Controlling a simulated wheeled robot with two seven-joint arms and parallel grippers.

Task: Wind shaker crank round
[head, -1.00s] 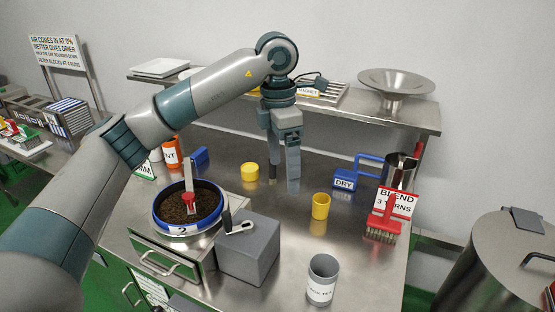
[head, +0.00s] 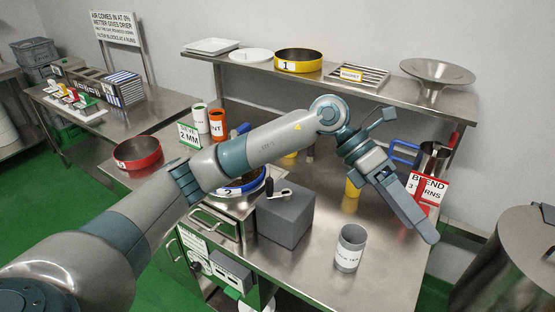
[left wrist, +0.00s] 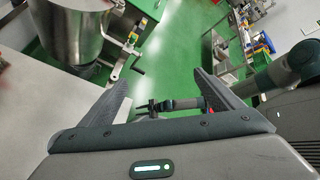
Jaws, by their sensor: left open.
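The grey shaker box (head: 284,222) stands on the steel table, right of the drawer unit. Its crank on top has a pale arm (head: 281,193) and a black upright knob (head: 269,187). The blue-rimmed sieve pan (head: 238,189) beside it is mostly hidden by my left arm. My left gripper (head: 425,232) is right of the crank, well apart from it, tilted down to the right over the table's right side. In the left wrist view my left gripper (left wrist: 160,80) has its two fingers spread, with nothing between them. My right gripper is not identifiable in either view.
A grey labelled cup (head: 350,248) stands in front of the gripper. A yellow cup (head: 353,186), the red BLEND sign (head: 428,188) and a steel jug (head: 434,158) are near it. A steel drum (head: 520,262) stands at the right; a drum with a crank (left wrist: 132,48) shows in the wrist view.

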